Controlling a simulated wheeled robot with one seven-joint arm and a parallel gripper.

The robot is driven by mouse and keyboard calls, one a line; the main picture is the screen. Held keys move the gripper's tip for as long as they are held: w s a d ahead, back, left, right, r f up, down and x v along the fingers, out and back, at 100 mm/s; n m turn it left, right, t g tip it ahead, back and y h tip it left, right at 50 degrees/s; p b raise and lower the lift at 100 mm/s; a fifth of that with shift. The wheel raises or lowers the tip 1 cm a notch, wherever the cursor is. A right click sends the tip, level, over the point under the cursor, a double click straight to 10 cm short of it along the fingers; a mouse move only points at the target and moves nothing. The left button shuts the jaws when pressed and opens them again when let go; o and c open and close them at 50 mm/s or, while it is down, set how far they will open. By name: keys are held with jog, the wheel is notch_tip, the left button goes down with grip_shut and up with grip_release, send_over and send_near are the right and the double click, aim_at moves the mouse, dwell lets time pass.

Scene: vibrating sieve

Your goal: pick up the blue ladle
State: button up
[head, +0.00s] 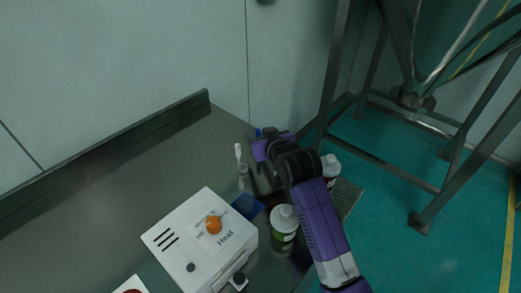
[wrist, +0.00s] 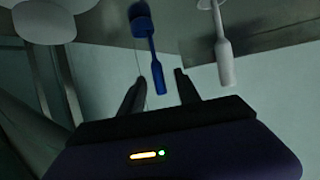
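The blue ladle (wrist: 152,48) shows in the wrist view, with its wide dark blue part at the top edge and its thin handle reaching down. The handle's end lies between the two fingertips of my gripper (wrist: 158,84) in the picture. My gripper is open, with a gap on both sides of the handle; I cannot tell whether it touches. In the head view my gripper (head: 262,152) is at the far end of the counter. A small blue tip (head: 257,132) shows just behind it; the rest of the ladle is hidden there.
A white-handled tool (head: 238,153) stands close left of my gripper; it also shows in the wrist view (wrist: 223,60). A white heater box (head: 183,235), a dark blue item (head: 247,206) and a white-capped bottle (head: 284,220) are nearer. Another bottle (head: 330,165) stands right of my arm.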

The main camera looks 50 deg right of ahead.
jog(key=shift+w+d+f, duration=0.2)
jog(key=shift+w, duration=0.25)
grip_shut()
dwell(1.1)
